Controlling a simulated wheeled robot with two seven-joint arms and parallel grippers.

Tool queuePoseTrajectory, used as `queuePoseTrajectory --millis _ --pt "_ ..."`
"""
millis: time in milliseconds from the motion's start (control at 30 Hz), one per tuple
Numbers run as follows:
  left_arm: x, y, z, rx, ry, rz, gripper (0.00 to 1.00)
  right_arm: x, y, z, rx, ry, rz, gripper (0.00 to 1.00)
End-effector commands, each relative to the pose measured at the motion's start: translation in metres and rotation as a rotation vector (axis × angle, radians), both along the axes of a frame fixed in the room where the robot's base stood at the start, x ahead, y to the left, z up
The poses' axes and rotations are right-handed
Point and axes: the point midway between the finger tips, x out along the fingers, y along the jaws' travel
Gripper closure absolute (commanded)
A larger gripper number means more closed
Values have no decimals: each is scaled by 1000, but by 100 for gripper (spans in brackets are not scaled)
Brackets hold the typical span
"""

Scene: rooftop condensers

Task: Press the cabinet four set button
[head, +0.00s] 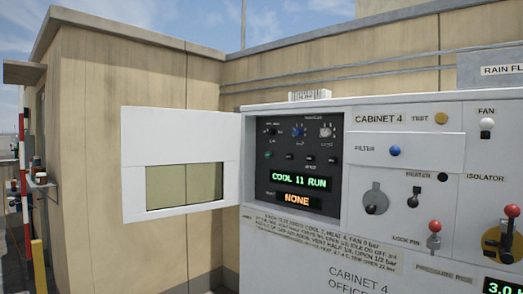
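Cabinet four (295,230) is a white cabinet on the right, labelled "CABINET 4". Its recessed dark control panel (262,177) is exposed, with the white windowed door (180,122) swung open to the left. The panel has a row of knobs, including a blue one (298,132), above a row of small buttons, the leftmost green (268,155). The labels there are too small to read, so I cannot tell which is the set button. A green display (299,181) reads "COOL 11 RUN" and an orange display (297,202) reads "NONE". Neither gripper shows.
Right of the panel are a yellow test button (441,118), a blue filter knob (395,151), a white fan knob (487,124), a red-topped lock pin lever (434,227) and a red-topped isolator lever (511,212). A tan wall (150,80) stands behind. The open door sticks out leftward.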

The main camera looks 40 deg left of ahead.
Motion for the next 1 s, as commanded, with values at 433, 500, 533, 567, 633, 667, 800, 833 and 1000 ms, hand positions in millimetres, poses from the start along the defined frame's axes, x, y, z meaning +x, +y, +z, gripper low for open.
queuePoseTrajectory --millis 433,500,533,567,633,667,800,833,1000 --pt "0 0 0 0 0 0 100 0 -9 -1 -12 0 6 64" --pt "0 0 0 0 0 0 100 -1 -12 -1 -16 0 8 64" --pt "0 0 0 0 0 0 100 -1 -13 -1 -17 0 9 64" --pt "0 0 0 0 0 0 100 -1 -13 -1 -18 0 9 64" --pt "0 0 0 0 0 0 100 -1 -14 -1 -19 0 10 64" --pt "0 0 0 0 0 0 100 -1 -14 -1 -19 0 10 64" --pt "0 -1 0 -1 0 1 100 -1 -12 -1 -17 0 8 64" --pt "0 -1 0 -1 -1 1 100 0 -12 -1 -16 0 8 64" --pt "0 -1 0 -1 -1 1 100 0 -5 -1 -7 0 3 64"
